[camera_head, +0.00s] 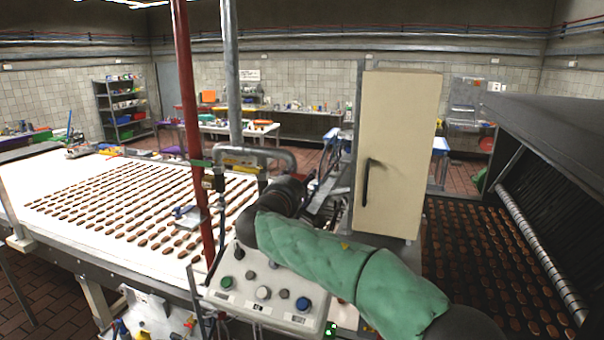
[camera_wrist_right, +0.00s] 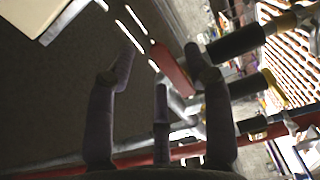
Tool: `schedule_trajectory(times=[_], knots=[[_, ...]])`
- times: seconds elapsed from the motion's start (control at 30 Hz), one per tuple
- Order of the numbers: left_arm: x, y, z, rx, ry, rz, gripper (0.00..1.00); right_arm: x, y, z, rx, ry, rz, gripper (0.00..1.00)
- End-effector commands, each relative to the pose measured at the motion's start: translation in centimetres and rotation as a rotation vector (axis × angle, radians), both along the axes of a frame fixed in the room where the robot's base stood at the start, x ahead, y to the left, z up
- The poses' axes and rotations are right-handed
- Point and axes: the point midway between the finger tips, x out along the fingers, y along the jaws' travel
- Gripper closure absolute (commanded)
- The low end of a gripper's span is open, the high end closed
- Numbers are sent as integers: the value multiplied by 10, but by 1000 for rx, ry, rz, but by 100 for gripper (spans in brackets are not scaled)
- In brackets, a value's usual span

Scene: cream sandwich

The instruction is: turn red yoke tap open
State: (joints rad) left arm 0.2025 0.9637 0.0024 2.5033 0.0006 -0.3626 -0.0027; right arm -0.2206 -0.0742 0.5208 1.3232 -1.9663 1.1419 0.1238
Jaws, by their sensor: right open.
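A flat red handle (camera_wrist_right: 172,68), which looks like the red yoke tap's lever, shows in the right wrist view. It lies between the fingers of my right gripper (camera_wrist_right: 158,70), nearer the right finger. The fingers are spread apart; whether one touches the handle I cannot tell. In the head view my right arm, in a green sleeve, reaches in from the lower right. Its dark gripper (camera_head: 290,190) is near the bent grey pipe, and its fingertips are hard to make out. I cannot pick out the red handle in the head view. My left gripper is not in view.
A red upright pipe (camera_head: 188,80) and a grey pipe (camera_head: 231,75) stand left of my right gripper. A control box (camera_head: 262,290) with buttons is below. A cream cabinet (camera_head: 398,150) stands close on the right. Black handles (camera_wrist_right: 236,42) crowd the right of the wrist view.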

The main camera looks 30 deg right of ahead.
Motion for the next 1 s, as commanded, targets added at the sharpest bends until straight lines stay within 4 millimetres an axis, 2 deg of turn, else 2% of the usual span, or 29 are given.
schedule_trajectory(times=[0.17,0.43,0.47,0.63,1.0], knots=[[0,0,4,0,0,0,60,7,-8,0,-1,1,0,48],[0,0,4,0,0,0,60,8,-9,-1,-1,1,1,48],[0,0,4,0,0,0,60,8,-9,-1,-1,1,1,51],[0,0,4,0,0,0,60,8,-9,-1,-1,1,1,99],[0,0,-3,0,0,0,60,8,-9,-3,10,-11,1,100]])
